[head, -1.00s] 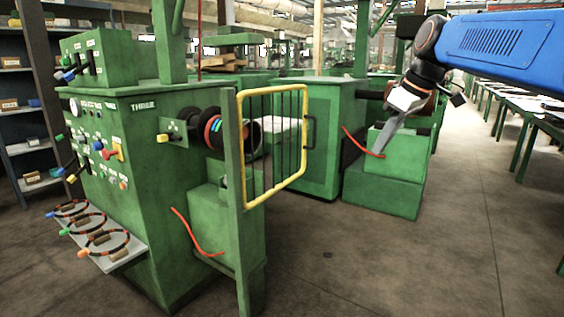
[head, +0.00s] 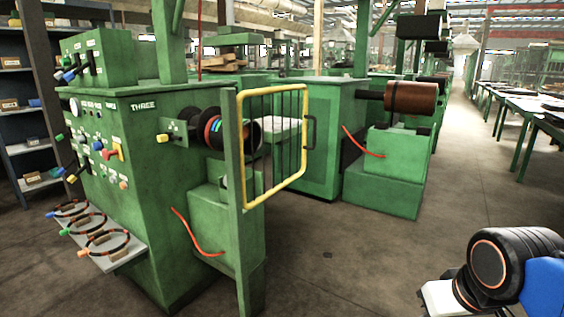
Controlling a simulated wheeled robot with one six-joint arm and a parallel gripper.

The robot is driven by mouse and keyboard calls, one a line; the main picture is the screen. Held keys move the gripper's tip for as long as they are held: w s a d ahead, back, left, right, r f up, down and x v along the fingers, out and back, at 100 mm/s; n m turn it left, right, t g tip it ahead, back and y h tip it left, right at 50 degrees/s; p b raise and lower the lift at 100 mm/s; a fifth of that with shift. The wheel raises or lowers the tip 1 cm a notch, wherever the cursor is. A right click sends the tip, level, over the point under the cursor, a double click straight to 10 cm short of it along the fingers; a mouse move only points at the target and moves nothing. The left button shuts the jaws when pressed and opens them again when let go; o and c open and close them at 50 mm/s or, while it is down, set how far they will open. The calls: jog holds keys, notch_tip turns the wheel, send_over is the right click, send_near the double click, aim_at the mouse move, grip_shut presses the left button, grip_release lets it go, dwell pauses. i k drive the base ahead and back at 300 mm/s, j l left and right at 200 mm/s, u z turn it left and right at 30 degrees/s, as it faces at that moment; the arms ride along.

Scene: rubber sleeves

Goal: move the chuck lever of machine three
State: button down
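Machine three (head: 165,220) is the green cabinet at left, marked THREE near its top. A lever with a yellow knob (head: 162,138) sticks out beside the chuck (head: 186,134), to the left of the dark drum with coloured rings (head: 212,130). More levers with red, yellow, orange and blue knobs sit on the left-hand panel, including a red-handled one (head: 117,151). The small labels are too fine to read, so I cannot tell which is the chuck lever. My gripper is not in view; only part of my arm shows at the lower right.
An open guard gate with a yellow frame (head: 247,197) stands in front of the drum. A shelf (head: 110,248) with several ringed sleeves juts out at the lower left. Another green machine (head: 330,140) with a brown roller (head: 410,98) stands behind. The floor at centre right is clear.

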aim_at(62, 170)
jog(key=u, duration=1.5)
jog(key=i+j+z, duration=0.1)
jog(key=i+j, duration=0.35)
jog(key=i+j+z, duration=0.15)
jog(key=i+j, duration=0.3)
jog(key=i+j+z, duration=0.1)
jog(key=i+j, duration=0.45)
jog(key=i+j+z, duration=0.15)
jog(key=i+j, duration=0.3)
jog(key=i+j+z, duration=0.1)
jog(key=i+j, duration=0.3)
jog(key=j, duration=0.35)
jog(key=i+j+z, duration=0.25)
jog(key=i+j, duration=0.65)
jog(key=i+l, duration=0.15)
